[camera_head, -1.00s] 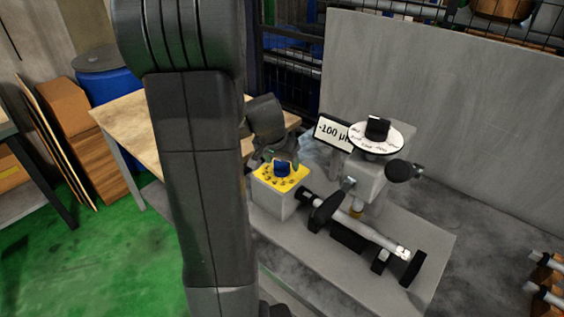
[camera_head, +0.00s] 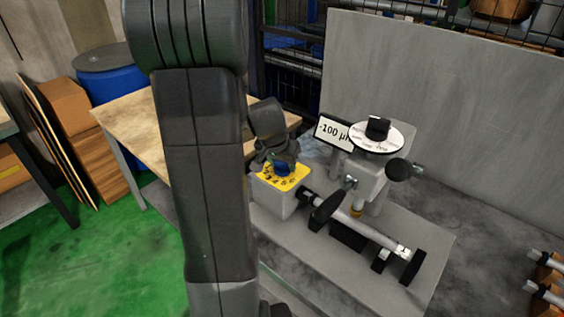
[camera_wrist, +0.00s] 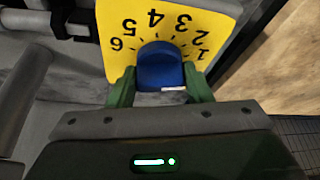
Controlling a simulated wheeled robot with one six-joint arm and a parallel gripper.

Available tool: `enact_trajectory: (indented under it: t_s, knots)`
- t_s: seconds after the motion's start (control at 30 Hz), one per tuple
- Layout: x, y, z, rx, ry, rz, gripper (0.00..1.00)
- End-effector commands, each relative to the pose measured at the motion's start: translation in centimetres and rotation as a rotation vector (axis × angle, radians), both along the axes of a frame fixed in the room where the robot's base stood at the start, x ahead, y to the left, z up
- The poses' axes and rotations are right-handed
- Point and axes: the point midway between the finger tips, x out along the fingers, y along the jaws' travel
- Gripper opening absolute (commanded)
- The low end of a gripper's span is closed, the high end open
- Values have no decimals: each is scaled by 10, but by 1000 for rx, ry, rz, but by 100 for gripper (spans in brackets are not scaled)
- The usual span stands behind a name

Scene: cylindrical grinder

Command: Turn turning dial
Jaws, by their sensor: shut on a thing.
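The blue turning dial (camera_wrist: 158,66) sits on a yellow plate (camera_wrist: 115,22) with black numbers, several of them readable in the wrist view. In the head view the dial (camera_head: 281,168) and the yellow plate (camera_head: 296,182) are on top of a light grey box. My gripper (camera_wrist: 160,88) has its two green fingers at either side of the dial and is shut on it. In the head view my gripper (camera_head: 280,158) comes down over the dial from above and partly hides it. The dial's pointer mark is hard to make out.
Right of the box is the grinder with a white round disc with a black knob (camera_head: 377,128), a sign reading "-100 µ" (camera_head: 333,131) and a horizontal shaft (camera_head: 365,228). A wooden table (camera_head: 125,120) stands behind left. A grey wall panel (camera_head: 450,90) is behind.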

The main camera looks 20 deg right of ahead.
Motion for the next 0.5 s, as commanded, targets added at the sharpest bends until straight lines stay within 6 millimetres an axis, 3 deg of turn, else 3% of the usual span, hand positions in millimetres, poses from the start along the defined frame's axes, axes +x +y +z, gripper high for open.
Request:
enact_trajectory:
  t_s: [0.5]
  knots:
    - [0,-2,4,1,-2,278,22]
